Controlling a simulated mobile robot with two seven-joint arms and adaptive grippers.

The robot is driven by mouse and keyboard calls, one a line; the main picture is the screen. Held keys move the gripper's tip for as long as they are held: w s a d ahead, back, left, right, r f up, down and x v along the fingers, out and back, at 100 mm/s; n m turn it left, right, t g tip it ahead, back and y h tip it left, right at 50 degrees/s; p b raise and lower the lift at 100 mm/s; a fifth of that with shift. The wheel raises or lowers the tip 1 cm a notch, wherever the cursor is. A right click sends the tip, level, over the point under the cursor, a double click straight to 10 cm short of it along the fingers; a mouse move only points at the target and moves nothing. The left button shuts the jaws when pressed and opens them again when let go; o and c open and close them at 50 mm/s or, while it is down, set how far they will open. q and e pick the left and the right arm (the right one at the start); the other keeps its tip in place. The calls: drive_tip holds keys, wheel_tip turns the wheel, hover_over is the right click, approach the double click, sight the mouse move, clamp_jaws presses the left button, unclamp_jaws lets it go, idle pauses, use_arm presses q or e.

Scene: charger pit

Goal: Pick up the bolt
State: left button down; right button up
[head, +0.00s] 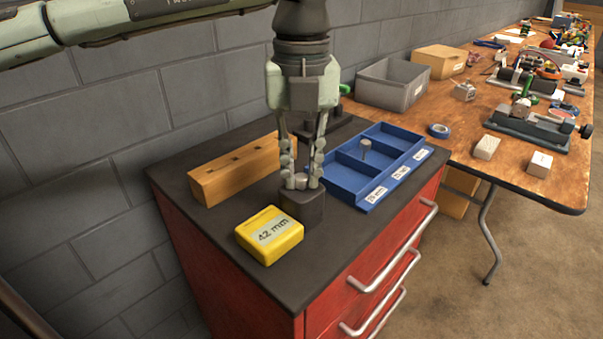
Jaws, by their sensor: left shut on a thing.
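My left gripper (301,182) points straight down over the cabinet top, with its fingers shut on a small grey bolt (300,180). Only the bolt's upper end shows. The bolt is at the top of a dark square block (303,206), and its lower part is hidden; I cannot tell whether it is still seated in the block. Another grey bolt-like piece (366,148) stands upright in the blue divided tray (345,191) to the right. My right gripper is not in view.
A yellow box marked 42 mm (269,236) lies just in front of the block. A wooden block with holes (238,171) is behind at left, near the wall. A wooden table (470,150) at right carries a grey bin (392,84) and several tools.

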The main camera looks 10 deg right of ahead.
sight(300, 180)
use_arm(q)
drive_tip(key=shift+r, duration=0.45)
drive_tip(key=r, duration=0.3)
drive_tip(key=shift+s+a+r+b, duration=0.15)
drive_tip(key=shift+s+a+b, duration=0.05)
drive_tip(key=shift+s+b, duration=0.2)
drive_tip(key=s+a+r+b, duration=0.1)
drive_tip(key=s+a+r, duration=0.3)
drive_tip(key=s, duration=0.5)
wheel_tip(300, 180, up, 2)
drive_tip(key=shift+s+a+r, duration=0.25)
drive_tip(key=shift+s+a, duration=0.1)
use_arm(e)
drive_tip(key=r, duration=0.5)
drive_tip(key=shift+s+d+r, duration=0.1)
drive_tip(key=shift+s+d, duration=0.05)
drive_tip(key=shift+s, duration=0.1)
